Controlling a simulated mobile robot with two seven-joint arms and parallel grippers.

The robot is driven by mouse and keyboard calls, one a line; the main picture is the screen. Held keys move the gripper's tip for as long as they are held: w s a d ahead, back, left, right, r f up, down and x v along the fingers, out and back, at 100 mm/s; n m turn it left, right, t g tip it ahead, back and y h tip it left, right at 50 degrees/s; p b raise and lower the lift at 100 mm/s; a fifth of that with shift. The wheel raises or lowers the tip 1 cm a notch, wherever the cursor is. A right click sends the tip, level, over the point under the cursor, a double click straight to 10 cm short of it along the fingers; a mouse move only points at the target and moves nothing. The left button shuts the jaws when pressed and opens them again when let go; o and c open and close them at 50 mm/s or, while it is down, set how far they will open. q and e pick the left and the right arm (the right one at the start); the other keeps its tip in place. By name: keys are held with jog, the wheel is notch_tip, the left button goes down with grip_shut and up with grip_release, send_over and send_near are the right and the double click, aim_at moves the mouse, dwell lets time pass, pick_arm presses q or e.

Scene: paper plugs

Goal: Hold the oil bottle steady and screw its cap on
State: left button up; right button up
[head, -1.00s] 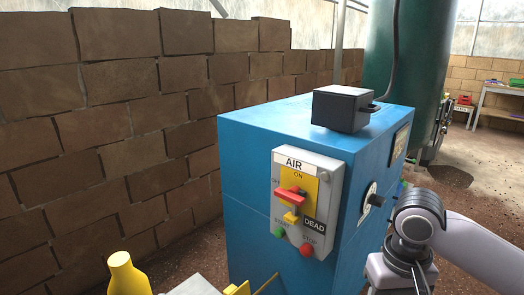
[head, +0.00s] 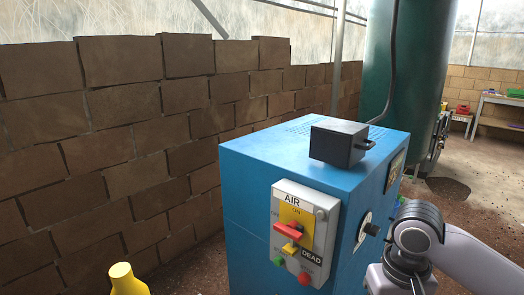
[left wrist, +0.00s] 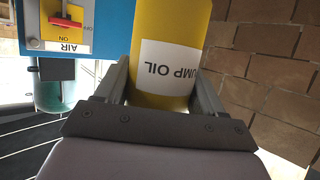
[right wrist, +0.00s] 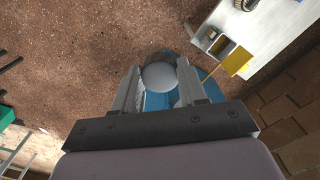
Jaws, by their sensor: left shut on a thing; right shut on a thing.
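The yellow oil bottle (head: 125,280) shows at the bottom left of the head view, only its top end in frame. No cap shows on that end. In the left wrist view the bottle (left wrist: 172,35) carries a white label with "UMP OIL" readable and stands between the fingers of my left gripper (left wrist: 160,85), which is shut on it. My right gripper (right wrist: 160,90) is shut on a round pale grey piece (right wrist: 160,76), which looks like the cap. In the head view my right arm is at the lower right, well apart from the bottle; its fingertips are out of frame.
A blue cabinet (head: 245,225) with an AIR switch panel (head: 303,230) stands between the bottle and my right arm. A black box (head: 340,142) sits on it. A brick wall (head: 130,150) is behind. A pale bench top (right wrist: 250,30) shows in the right wrist view.

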pick_arm(q)
jog(key=shift+d, duration=0.1)
dwell(0.3)
jog(key=s+d+m+g+h, duration=0.2)
jog(key=d+m+h, duration=0.6)
jog(key=d, duration=0.7)
jog(key=shift+d+r+g+h, duration=0.35)
jog(key=shift+r+g+h, duration=0.1)
jog(key=shift+g, duration=0.15)
pick_arm(e)
jog(key=s+a+r+n, duration=0.1)
jog(key=a+r, duration=0.9)
jog(key=a, duration=0.3)
jog(key=s+a+r+n, duration=0.1)
jog(key=a+r, duration=0.9)
jog(key=a, duration=0.3)
jog(key=shift+a+r+n, duration=0.2)
jog(key=shift+a+n, duration=0.2)
jog(key=shift+f, duration=0.15)
jog(key=shift+f, duration=1.9)
